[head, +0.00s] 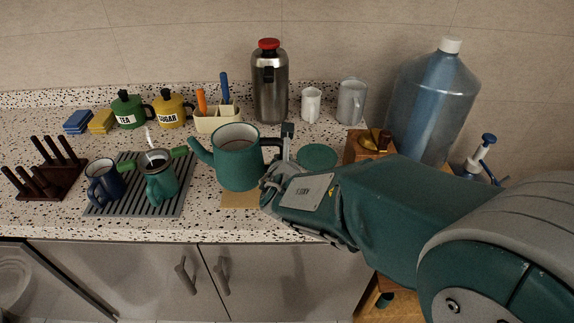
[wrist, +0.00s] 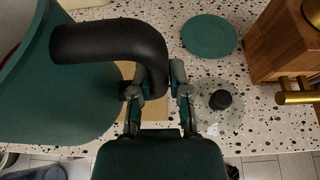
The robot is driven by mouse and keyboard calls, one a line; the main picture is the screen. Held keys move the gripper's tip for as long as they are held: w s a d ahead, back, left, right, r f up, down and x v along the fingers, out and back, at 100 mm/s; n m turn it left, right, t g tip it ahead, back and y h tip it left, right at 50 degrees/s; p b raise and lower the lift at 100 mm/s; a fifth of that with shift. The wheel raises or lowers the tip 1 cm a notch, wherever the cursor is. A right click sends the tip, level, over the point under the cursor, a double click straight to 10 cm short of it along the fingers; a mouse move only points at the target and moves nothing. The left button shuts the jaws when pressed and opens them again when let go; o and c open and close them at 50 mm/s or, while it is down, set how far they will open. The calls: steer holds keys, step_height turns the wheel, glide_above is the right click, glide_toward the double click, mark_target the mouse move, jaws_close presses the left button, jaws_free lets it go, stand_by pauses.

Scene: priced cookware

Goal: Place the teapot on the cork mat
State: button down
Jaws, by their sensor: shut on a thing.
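The green teapot (head: 238,168), with a spout to the left and an open top, is upright over the cork mat (head: 238,201). My gripper (head: 287,145) is shut on the teapot's black handle (wrist: 120,38), at its right side. In the wrist view the gripper's fingers (wrist: 160,88) close around the handle's lower end, and the teapot body (wrist: 60,95) fills the left. The tan mat (wrist: 152,108) shows partly beneath the handle. The teapot hides much of the mat. I cannot tell whether its base touches the mat.
A drying rack (head: 135,205) with a blue mug (head: 103,184) and a smaller green pot (head: 160,182) stands left. A steel flask (head: 269,85) is behind. A green disc (head: 317,156), a clear lid with black knob (wrist: 220,100) and a wooden grinder (head: 362,148) are right.

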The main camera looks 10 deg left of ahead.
steer(key=w+f, duration=0.5)
steer(key=w, duration=0.1)
steer(key=shift+d+f, duration=0.1)
steer(key=shift+f, duration=0.3)
steer(key=shift+w+f, duration=0.35)
steer(key=shift+f, duration=0.05)
step_height(320, 180, down, 3)
steer(key=shift+f, duration=0.1)
steer(key=c, duration=0.6)
jaws_free()
